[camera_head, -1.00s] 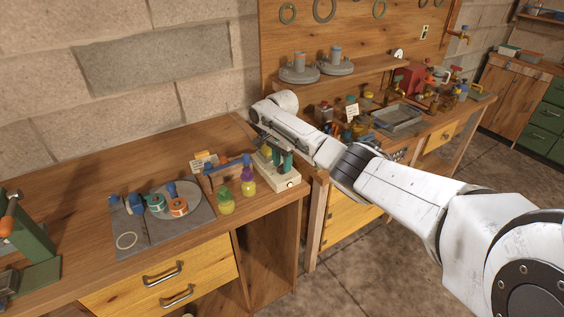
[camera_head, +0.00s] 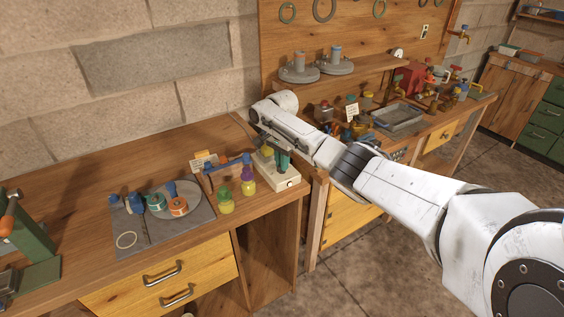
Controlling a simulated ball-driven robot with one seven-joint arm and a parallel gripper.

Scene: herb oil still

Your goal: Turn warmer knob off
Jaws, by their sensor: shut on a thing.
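The warmer (camera_head: 284,180) is a small pale box near the front right corner of the near bench. A small dark spot on its front face, which may be its knob (camera_head: 290,184), is too small to read. Green vials (camera_head: 283,163) stand at its top, close together. My gripper (camera_head: 276,147) is over the warmer, pointing down, and is largely hidden by my own arm. It appears shut on a green vial at the warmer's top; the fingertips are hard to make out.
Two bottles of yellow liquid, one green-capped (camera_head: 225,201) and one purple-capped (camera_head: 248,181), stand just left of the warmer. A blue-barred wooden rack (camera_head: 222,174) is behind them. A grey mat (camera_head: 133,240) lies further left. A second bench with a grey tray (camera_head: 399,117) is at right.

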